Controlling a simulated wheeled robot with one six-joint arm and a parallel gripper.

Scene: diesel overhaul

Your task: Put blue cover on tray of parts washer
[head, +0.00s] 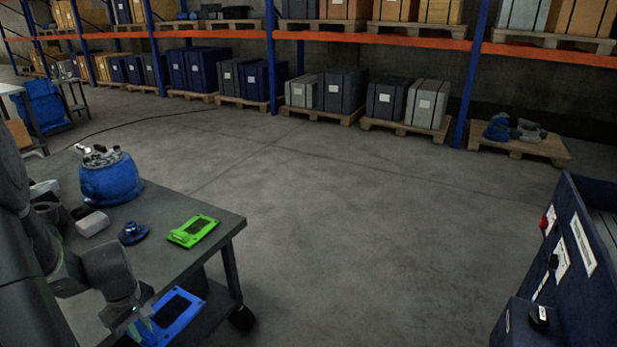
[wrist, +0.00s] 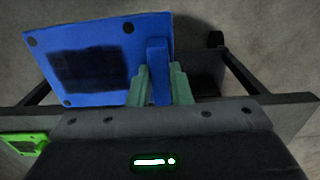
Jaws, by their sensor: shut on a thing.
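The blue cover (head: 182,312) is a flat plate with a dark rectangular patch and an upright handle. It is beside the near edge of the grey cart on the left. In the wrist view the cover (wrist: 150,35) fills the upper left, and my gripper (wrist: 161,84) is shut on its handle, one greenish finger on each side. In the head view my gripper (head: 140,325) is at the cover's left end. A dark blue cabinet with labels (head: 572,245), seemingly the parts washer, stands at the right edge. Its inside is mostly cut off, so I cannot make out the tray.
The grey cart (head: 205,222) carries a green cover (head: 193,230), a small blue flanged part (head: 133,233), a white block (head: 92,223) and a large blue housing (head: 110,180). Open floor (head: 350,230) lies between cart and cabinet. Pallet racks line the back.

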